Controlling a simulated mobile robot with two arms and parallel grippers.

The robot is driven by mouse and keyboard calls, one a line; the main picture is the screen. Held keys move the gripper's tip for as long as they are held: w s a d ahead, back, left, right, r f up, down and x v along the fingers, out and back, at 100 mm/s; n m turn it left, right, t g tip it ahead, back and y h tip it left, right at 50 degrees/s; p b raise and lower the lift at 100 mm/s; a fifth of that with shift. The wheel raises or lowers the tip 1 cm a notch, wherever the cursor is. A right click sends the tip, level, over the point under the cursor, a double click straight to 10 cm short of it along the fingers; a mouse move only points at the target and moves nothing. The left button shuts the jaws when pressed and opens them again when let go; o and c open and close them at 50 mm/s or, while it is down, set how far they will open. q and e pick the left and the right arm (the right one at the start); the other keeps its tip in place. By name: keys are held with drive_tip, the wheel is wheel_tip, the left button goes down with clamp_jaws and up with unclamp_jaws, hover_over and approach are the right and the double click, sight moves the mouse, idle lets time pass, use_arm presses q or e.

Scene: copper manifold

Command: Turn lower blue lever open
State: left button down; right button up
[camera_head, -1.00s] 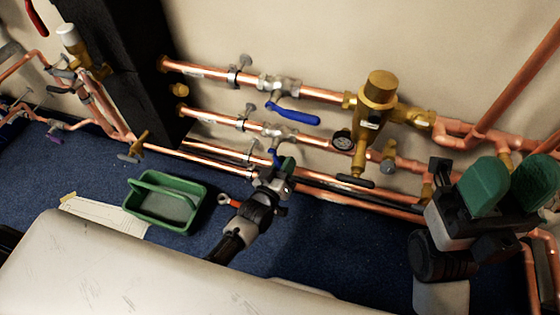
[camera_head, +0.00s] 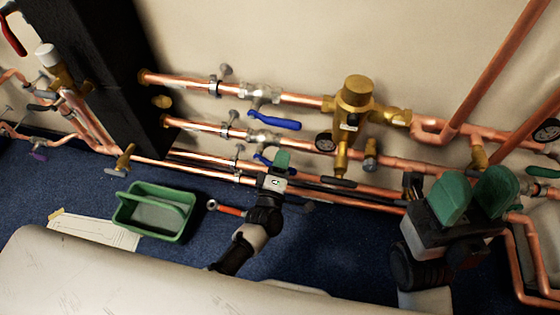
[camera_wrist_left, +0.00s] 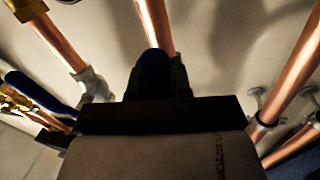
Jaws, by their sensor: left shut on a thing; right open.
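The lower blue lever (camera_head: 262,159) sits on the lower copper pipe's valve (camera_head: 264,137), partly hidden by my left gripper in the head view. My left gripper (camera_head: 281,160) is shut on this lever, its green fingers at the pipe. In the left wrist view the dark blue lever end (camera_wrist_left: 155,70) shows between its fingers. The upper blue lever (camera_head: 274,119) is on the pipe above; a blue lever also shows at the left wrist view's left (camera_wrist_left: 36,92). My right gripper (camera_head: 470,194) is open and empty, with its green fingers apart, at the right.
A brass regulator (camera_head: 353,105) with a gauge stands right of the valves. A green tray (camera_head: 188,228) and a red-handled tool (camera_head: 227,209) lie on the blue floor. A black column (camera_head: 95,75) stands at left. More copper pipes rise at right.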

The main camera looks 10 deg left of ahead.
use_arm(q)
drive_tip(key=shift+r+n+y, duration=0.3)
drive_tip(key=shift+r+n, duration=0.15)
drive_tip(key=shift+n, duration=0.75)
drive_tip(key=c, duration=1)
unclamp_jaws()
drive_tip(key=shift+r, duration=0.1)
drive_tip(key=shift+c, duration=0.2)
drive_tip(key=shift+s, duration=0.15)
drive_tip(key=s+f+p, duration=0.2)
drive_tip(key=s, duration=0.8)
drive_tip(key=shift+s+a+p, duration=0.15)
drive_tip(key=shift+s+p, duration=0.05)
drive_tip(key=shift+p, duration=0.2)
